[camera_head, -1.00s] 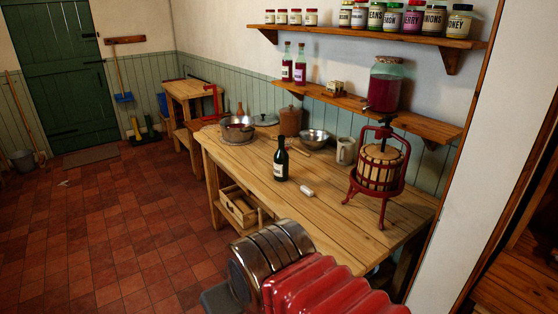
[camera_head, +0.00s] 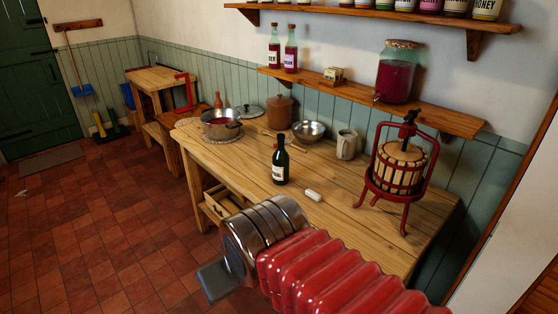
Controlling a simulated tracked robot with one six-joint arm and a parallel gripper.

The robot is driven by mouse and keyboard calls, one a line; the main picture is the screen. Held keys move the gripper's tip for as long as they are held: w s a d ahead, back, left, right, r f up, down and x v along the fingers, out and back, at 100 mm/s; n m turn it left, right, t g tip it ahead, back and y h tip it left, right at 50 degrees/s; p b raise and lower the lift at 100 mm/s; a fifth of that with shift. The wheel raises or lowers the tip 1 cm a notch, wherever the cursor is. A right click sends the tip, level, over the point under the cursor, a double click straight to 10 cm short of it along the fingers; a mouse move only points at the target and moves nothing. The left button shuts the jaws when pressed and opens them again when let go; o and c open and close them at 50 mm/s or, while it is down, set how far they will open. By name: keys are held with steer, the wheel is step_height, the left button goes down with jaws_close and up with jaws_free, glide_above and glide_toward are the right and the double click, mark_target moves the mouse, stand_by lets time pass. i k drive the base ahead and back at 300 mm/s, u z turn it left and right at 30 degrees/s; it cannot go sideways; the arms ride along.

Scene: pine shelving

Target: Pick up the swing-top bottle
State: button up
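A dark green bottle (camera_head: 280,163) with a dark neck and a pale label stands upright on the wooden worktable. Two clear bottles of red-purple liquid, one (camera_head: 274,46) at left and one (camera_head: 290,48) at right, stand on the lower wall shelf. The closures are too small to tell which bottle has a swing top. My gripper (camera_head: 214,281) shows only as a dark grey piece beyond the metal wrist at the lower middle. It is in front of and below the table, apart from the bottles. Its fingers cannot be made out.
On the worktable (camera_head: 330,220), a small white cylinder (camera_head: 313,195) lies right of the green bottle. A red-framed press (camera_head: 400,170), a mug (camera_head: 347,145) and pots (camera_head: 221,125) stand around it. The shelf (camera_head: 350,91) overhangs the table's back.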

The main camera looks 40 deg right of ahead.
mark_target(281, 159)
steer(key=z, duration=0.2)
steer(key=i, duration=1.35)
steer(key=z, duration=0.25)
